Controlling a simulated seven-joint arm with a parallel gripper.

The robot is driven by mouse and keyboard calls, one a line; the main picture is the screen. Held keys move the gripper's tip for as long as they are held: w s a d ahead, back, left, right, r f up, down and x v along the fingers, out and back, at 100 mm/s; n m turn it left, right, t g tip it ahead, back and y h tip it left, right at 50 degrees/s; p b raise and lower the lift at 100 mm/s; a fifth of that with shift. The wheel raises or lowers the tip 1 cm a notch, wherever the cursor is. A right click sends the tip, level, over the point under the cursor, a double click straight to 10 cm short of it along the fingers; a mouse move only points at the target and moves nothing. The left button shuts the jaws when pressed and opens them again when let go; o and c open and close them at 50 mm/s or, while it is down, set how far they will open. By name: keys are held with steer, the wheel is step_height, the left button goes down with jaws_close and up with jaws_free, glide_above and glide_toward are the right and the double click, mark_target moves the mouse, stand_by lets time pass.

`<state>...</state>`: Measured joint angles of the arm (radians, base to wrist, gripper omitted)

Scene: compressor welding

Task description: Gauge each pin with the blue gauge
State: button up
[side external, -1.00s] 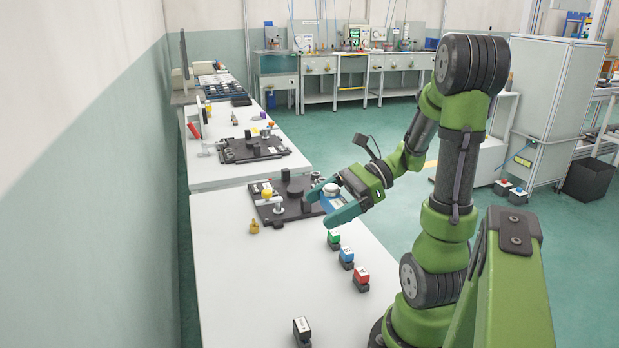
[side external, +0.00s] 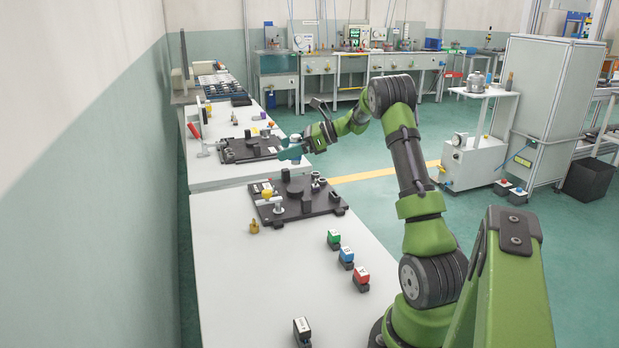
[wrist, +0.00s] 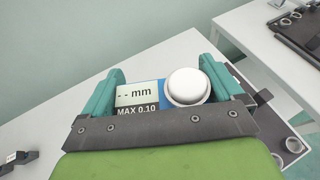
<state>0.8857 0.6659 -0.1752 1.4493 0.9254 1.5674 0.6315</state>
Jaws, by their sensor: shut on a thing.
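My gripper (side external: 290,152) is shut on the blue gauge (side external: 296,139) and holds it in the air beyond the near fixture plate. In the wrist view the gauge (wrist: 138,92) sits between the two teal fingers (wrist: 162,70). Its display reads "- - mm" above "MAX 0.10", and a white round button stands beside it. The dark near fixture plate (side external: 322,208) lies on the near table with several upright metal and dark posts on it. Pins are too small to tell apart from these posts. The gauge touches nothing but my gripper, as far as I see.
A second fixture plate (side external: 232,156) lies on the table behind. The table's front-left is mostly clear.

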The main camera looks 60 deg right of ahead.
steer(key=w+d+m+h, duration=0.15)
steer(key=w+d, duration=0.35)
steer(key=w, duration=0.6)
steer(key=shift+t, duration=0.3)
steer(key=f, duration=0.5)
steer(key=shift+s+a, duration=0.1)
steer(key=shift+a, duration=0.1)
steer(key=shift+f, duration=2.95)
steer(key=shift+f, duration=0.15)
steer(key=shift+f, duration=1.5)
steer(key=o, duration=1)
steer(key=v, duration=1.6)
steer(key=shift+s+r, duration=0.3)
steer(key=shift+s, duration=0.05)
